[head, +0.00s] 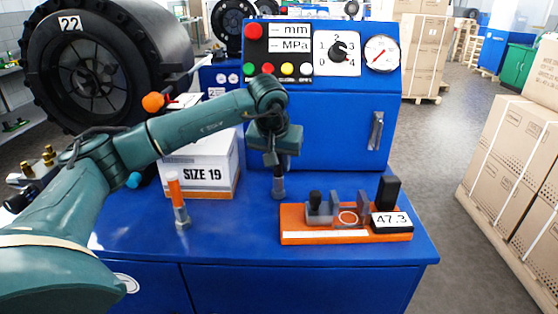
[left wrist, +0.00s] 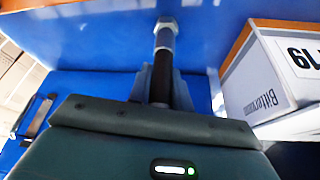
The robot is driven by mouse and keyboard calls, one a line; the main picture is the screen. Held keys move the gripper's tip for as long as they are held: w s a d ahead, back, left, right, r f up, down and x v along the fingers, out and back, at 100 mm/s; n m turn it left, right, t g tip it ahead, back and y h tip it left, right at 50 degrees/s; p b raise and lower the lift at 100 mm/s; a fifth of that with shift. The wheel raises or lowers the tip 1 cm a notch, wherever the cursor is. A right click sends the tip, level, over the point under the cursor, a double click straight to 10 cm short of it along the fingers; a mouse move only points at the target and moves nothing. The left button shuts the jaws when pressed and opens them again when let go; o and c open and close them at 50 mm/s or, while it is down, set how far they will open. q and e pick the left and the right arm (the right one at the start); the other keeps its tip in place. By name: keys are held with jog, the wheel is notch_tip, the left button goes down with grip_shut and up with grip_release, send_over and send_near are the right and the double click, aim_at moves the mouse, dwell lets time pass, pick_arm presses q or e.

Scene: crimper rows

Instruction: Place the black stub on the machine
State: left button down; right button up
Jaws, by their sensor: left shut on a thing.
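The black stub (head: 278,187) has a dark hose body and a silver metal fitting at its lower end. My left gripper (head: 279,166) is shut on its upper part and holds it upright, fitting down, over the blue top of the machine (head: 240,222). The fitting is at or just above that surface; I cannot tell if it touches. In the left wrist view the stub (left wrist: 165,48) sits between the two fingers (left wrist: 161,85), its fitting pointing away from the gripper. My right gripper is not in view.
An orange-sleeved stub (head: 176,203) stands on the machine top at the left. A white "SIZE 19" box (head: 203,163) is behind it. An orange gauge block with a "47.3" label (head: 346,237) lies to the right. The control panel (head: 320,112) rises behind. The front top is clear.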

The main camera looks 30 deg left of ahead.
pick_arm(q)
jog(key=c, duration=1.3)
grip_release()
jog(key=shift+f, duration=0.1)
jog(key=v, duration=1.2)
